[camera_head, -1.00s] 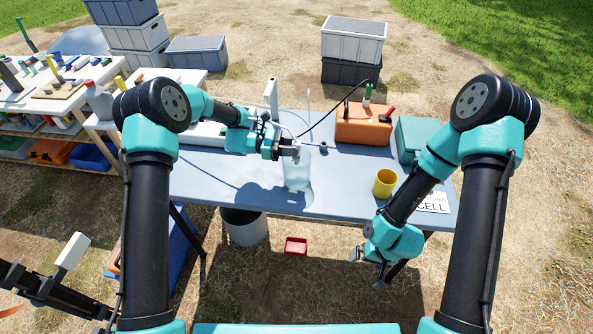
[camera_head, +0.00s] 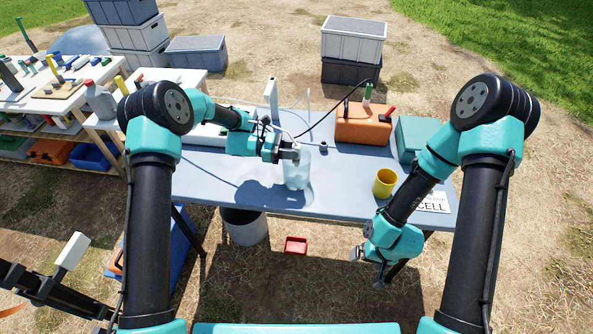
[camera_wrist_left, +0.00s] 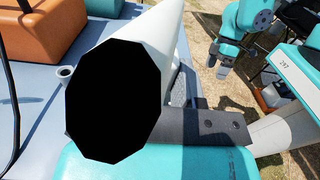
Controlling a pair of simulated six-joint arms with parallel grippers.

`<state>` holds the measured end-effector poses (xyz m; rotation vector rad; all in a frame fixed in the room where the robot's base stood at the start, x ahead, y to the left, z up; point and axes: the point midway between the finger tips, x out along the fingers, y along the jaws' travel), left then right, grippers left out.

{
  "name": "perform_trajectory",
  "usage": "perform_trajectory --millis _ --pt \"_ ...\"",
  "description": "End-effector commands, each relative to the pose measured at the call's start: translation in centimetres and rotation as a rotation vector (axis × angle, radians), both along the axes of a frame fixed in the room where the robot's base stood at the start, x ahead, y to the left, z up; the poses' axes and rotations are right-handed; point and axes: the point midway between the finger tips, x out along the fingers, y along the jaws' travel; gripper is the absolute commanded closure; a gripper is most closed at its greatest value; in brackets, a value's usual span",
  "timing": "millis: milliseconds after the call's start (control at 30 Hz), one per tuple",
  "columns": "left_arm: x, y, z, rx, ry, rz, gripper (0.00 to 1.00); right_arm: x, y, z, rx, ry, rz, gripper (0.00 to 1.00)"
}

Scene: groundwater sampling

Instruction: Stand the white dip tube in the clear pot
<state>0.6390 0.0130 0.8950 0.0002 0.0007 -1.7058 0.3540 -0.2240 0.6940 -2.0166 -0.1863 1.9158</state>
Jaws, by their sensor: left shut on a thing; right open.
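The white dip tube (camera_head: 308,105) stands roughly upright above the table in the head view. My left gripper (camera_head: 296,154) is shut on it, just above the clear pot (camera_head: 297,178). The pot stands near the table's front edge. In the left wrist view the tube's dark near end (camera_wrist_left: 115,100) fills the middle, and part of my left gripper (camera_wrist_left: 205,125) shows beside it. The tube's lower end is hidden, so I cannot tell whether it is inside the pot. My right gripper (camera_head: 370,270) is open and empty in front of the table.
An orange case (camera_head: 362,127) and a teal box (camera_head: 414,138) stand at the table's back right. The table between pot and yellow cup is clear.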

Motion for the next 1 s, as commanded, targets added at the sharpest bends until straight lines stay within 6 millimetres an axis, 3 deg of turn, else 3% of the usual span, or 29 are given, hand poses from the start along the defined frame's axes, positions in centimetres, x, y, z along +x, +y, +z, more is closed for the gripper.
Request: perform_trajectory --millis 567,600,900,1000 --pt "0.0 0.01 -0.47 0.0 0.0 0.0 0.9 0.0 0.0 0.0 0.0 0.0 0.0 0.06" --pt "0.0 0.01 -0.47 0.0 0.0 0.0 0.69 0.0 0.0 0.0 0.0 0.0 0.0 0.06" --pt "0.0 0.01 -0.46 0.0 -0.001 0.0 0.41 0.0 0.0 0.0 0.0 0.0 0.0 0.06" --pt "-0.01 0.0 -0.46 0.0 0.0 0.0 0.41 0.0 0.0 0.0 0.0 0.0 0.0 0.06"
